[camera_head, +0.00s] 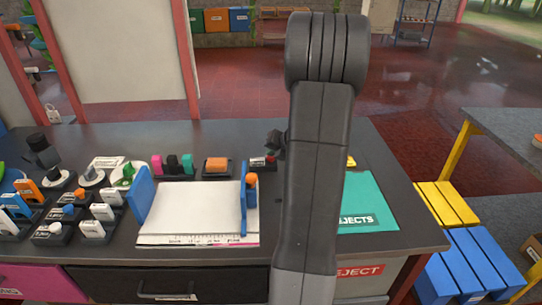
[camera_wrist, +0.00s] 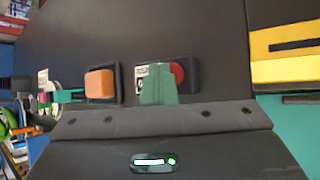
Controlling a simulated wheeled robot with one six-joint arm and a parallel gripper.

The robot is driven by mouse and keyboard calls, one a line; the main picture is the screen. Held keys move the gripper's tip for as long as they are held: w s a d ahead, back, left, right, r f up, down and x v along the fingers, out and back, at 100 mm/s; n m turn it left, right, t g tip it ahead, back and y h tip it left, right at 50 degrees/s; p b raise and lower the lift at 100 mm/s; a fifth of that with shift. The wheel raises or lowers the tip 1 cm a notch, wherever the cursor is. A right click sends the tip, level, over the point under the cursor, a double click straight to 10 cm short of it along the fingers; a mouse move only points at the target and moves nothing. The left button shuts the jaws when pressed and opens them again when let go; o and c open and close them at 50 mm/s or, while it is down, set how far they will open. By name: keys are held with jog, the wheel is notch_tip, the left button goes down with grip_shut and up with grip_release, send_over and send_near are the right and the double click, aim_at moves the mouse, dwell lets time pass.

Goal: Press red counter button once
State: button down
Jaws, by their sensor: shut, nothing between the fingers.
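The red button (camera_wrist: 178,74) sits on a small dark counter box with a white label (camera_wrist: 141,77) in the wrist view. In the head view the red button (camera_head: 271,158) shows small at the back of the bench, just left of my arm. My gripper (camera_wrist: 158,72) is shut and empty; its greenish fingertips overlap the counter box in the wrist view, just left of the button and hiding part of the box. In the head view the gripper (camera_head: 274,143) is small and dark beside my arm. I cannot tell whether the fingertips touch anything.
An orange block in a dark holder (camera_head: 216,165) stands left of the counter. A white sheet (camera_head: 190,207) lies between blue uprights in front. Several labelled holders crowd the left of the dark bench (camera_head: 225,140). A teal rejects mat (camera_head: 370,195) lies right of my arm.

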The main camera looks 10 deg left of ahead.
aim_at(273, 159)
jog(key=shift+r+p, duration=0.85)
jog(key=shift+r, duration=0.05)
notch_tip(273, 159, up, 5)
jog(key=p, duration=0.5)
jog(key=shift+r, duration=0.1)
dwell(0.4)
